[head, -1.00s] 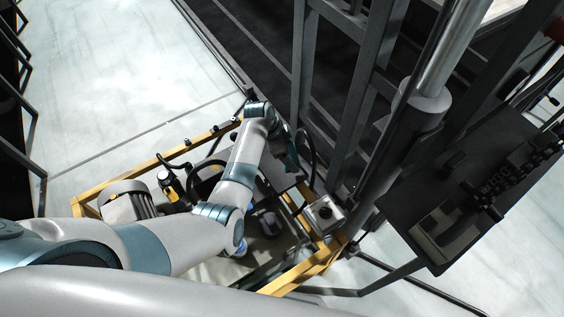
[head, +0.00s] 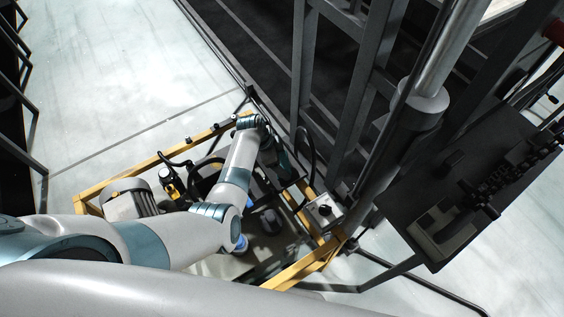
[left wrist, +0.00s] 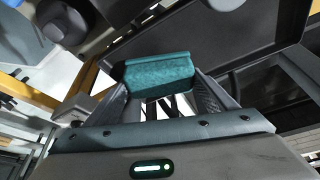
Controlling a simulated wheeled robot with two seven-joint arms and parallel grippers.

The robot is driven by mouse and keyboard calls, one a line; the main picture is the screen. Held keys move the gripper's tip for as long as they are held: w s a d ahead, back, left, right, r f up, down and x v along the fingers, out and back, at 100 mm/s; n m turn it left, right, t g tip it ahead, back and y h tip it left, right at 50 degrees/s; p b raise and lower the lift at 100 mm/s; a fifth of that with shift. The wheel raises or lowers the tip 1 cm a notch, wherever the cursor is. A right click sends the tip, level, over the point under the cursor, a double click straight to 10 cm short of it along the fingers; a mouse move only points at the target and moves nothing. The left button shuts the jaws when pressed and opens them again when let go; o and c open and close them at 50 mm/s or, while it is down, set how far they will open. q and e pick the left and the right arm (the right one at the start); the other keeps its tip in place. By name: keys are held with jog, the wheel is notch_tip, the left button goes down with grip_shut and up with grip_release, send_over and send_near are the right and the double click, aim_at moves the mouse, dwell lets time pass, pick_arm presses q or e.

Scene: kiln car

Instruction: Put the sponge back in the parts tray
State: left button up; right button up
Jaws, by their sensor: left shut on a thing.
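My left gripper (left wrist: 160,84) is shut on the sponge (left wrist: 157,76), a teal block held crosswise between the fingertips in the left wrist view. In the head view my left arm reaches down over the yellow-framed unit. The gripper (head: 284,166) is small and dark there, and I cannot make out the sponge. In the left wrist view a dark, raised-edged tray-like surface (left wrist: 226,38) lies beyond the sponge; I cannot tell for sure that it is the parts tray. The sponge appears apart from it. My right gripper is not in view.
The yellow frame (head: 128,178) surrounds a motor (head: 130,200), hoses and other machine parts close to my left arm. A small grey box (head: 324,210) sits at its right corner. Dark uprights (head: 303,70) stand just behind. A black panel (head: 400,210) is at right. Pale floor lies left.

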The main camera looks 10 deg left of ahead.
pick_arm(q)
jog(key=shift+f, duration=0.45)
jog(key=o, duration=0.7)
jog(key=shift+c, duration=0.2)
jog(key=v, duration=1.2)
jog(key=shift+r, duration=0.1)
